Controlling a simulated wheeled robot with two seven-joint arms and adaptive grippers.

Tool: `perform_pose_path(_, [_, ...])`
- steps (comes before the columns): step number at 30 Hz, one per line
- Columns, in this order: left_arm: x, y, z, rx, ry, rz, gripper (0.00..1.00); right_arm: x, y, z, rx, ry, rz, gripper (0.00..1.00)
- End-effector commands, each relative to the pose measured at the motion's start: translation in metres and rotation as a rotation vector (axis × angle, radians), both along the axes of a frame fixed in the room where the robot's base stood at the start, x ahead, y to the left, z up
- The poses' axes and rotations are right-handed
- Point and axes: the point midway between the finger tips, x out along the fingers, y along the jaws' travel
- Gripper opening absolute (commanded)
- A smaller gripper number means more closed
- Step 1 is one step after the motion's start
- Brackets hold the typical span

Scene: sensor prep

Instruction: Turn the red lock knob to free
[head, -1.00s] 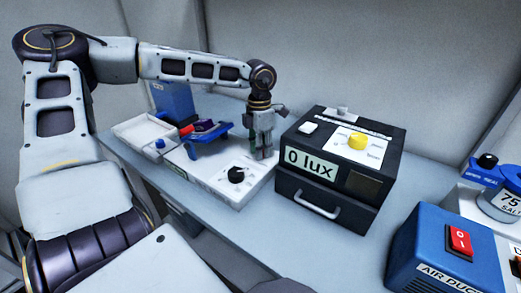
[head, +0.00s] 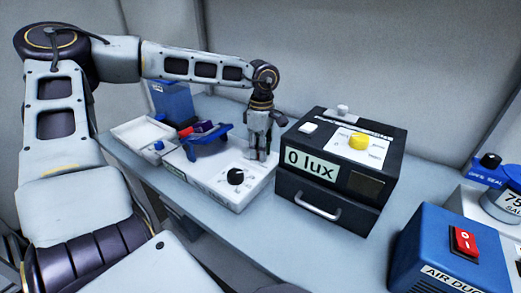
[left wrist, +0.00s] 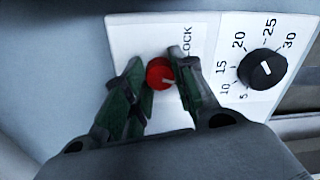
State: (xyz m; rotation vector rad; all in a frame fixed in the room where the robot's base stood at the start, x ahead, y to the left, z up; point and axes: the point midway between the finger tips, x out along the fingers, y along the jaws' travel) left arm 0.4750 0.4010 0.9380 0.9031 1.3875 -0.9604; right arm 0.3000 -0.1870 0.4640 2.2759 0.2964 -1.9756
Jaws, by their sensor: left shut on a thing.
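The red lock knob (left wrist: 159,74) sits on a white panel beside the printed word LOCK, of which the end shows in the left wrist view. A pale mark crosses its face. My left gripper (left wrist: 157,66) is shut on it, with one green-padded finger on each side. In the head view my left gripper (head: 259,152) points down at the back right of the white unit (head: 214,187), and it hides the knob. The free setting's label cannot be read. My right gripper is out of view.
A black dial (left wrist: 262,69) with a number scale is right of the knob; it also shows in the head view (head: 235,176). A black "0 lux" box (head: 333,185) stands close on the right. A blue holder (head: 207,140) stands left of the gripper.

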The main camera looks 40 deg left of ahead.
Motion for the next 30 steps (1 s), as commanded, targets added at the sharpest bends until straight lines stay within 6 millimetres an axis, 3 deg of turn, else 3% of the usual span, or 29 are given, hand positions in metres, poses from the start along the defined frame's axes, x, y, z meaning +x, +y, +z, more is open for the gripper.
perform_pose_path(15, [0.0013,0.0006,0.0010,0.003,-0.002,-0.369,0.03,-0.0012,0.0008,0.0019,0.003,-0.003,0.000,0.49])
perform_pose_path(30, [0.0017,0.0005,0.0011,0.003,-0.003,-0.475,0.03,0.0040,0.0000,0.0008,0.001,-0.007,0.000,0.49])
